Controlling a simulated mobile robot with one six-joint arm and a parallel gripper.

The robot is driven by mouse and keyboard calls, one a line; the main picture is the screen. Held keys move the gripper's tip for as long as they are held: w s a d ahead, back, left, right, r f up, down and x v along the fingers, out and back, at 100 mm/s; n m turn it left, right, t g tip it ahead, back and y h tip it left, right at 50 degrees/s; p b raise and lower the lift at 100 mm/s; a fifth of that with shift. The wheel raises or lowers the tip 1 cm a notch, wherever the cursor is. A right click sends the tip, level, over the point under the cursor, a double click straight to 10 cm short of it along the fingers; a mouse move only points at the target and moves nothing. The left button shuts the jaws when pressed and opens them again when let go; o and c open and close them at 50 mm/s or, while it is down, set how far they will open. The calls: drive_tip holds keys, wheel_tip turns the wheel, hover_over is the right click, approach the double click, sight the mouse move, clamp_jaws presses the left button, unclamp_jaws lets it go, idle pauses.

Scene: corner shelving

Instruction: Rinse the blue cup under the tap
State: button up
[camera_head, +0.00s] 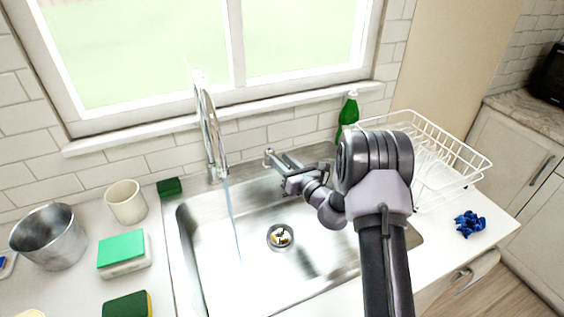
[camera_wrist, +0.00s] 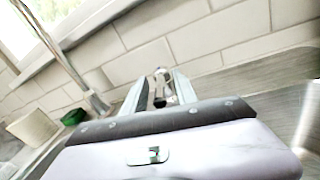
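No blue cup shows in either view. The chrome tap (camera_head: 208,125) stands behind the sink (camera_head: 190,250), and a thin stream of water (camera_head: 231,215) runs from it into the basin. My gripper (camera_head: 280,163) is over the back edge of the sink, right of the tap, at a small chrome lever (camera_head: 268,154). In the wrist view the lever (camera_wrist: 161,82) shows between the two fingers of my gripper (camera_wrist: 160,88), which are apart. I cannot tell whether either finger touches it.
A cream cup (camera_head: 126,203), a metal pot (camera_head: 50,240) and sponges (camera_head: 124,258) stand left of the sink. A green bottle (camera_head: 348,112) and a white dish rack (camera_head: 450,165) are to the right. A crumpled blue thing (camera_head: 469,224) lies on the right counter. The sink is mostly clear.

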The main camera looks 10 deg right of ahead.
drive_tip(key=p+v, duration=0.2)
drive_tip(key=v, duration=1.5)
drive_tip(key=shift+s, duration=0.25)
drive_tip(key=shift+f, duration=0.1)
